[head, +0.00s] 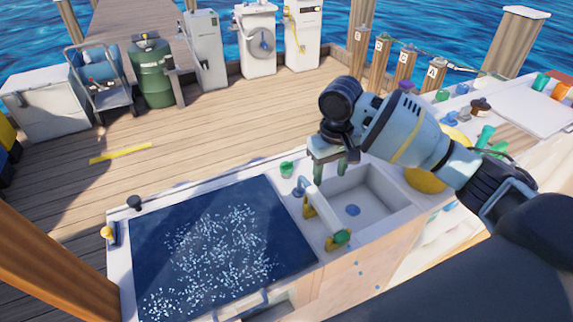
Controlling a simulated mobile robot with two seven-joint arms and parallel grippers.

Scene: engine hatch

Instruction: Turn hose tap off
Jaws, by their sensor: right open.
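A sink (372,196) is set in the counter, with a pale blue tap body (322,208) along its left side. The tap has yellow parts and a green end piece (342,237). A white cabinet (258,20) with a round grey reel (262,43) stands at the back of the dock. I cannot tell which of these is the hose tap, or how its handle is set. My right gripper (331,168) is open and empty, pointing down above the far left corner of the sink. Its wrist hides part of the counter behind. My left gripper is not in view.
A dark blue speckled panel (150,240) fills the counter's left part. A green cup (287,169) stands by the sink's far left corner. Cups and a yellow round item (425,180) lie to the right. The wooden dock (200,130) beyond is mostly clear.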

